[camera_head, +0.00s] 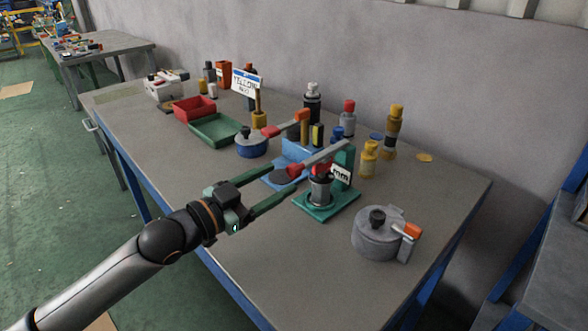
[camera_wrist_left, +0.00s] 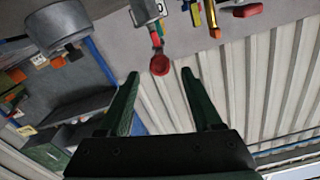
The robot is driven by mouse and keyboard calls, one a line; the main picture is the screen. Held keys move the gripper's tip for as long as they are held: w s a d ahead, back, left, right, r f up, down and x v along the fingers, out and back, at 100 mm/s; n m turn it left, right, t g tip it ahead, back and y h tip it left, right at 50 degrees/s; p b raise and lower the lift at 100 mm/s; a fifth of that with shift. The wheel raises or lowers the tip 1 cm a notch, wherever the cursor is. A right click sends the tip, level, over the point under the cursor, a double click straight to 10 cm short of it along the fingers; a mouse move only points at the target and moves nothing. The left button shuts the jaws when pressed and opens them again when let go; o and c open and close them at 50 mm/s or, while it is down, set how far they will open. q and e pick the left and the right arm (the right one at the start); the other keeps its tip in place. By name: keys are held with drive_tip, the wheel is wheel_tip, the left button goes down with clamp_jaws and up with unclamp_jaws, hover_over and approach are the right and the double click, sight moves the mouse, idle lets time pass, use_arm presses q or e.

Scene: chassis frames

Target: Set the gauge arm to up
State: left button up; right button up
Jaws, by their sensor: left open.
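The gauge (camera_head: 332,203) stands on the table on a green base, with a grey cylinder, a red part on top and a white "mm" label on its green upright. Its grey arm (camera_head: 326,154) slants from the upright down to the left and ends in a red tip (camera_head: 294,171). My left gripper (camera_head: 284,178) is open, its two green fingers pointing at that tip from the left. In the left wrist view a red round end (camera_wrist_left: 160,64) shows between and just beyond the open fingertips (camera_wrist_left: 160,74); contact cannot be told. My right gripper is not in view.
A grey pot with an orange-tipped lever (camera_head: 375,238) stands at the front right. A blue pot (camera_head: 252,145), a blue block and several bottles stand behind the gauge. Red (camera_head: 193,108) and green (camera_head: 215,128) trays lie further left.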

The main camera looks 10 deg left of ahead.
sight(291, 172)
use_arm(q)
drive_tip(key=x, duration=0.5)
drive_tip(key=shift+w+d, duration=0.25)
clamp_jaws()
idle(0.4)
idle(0.9)
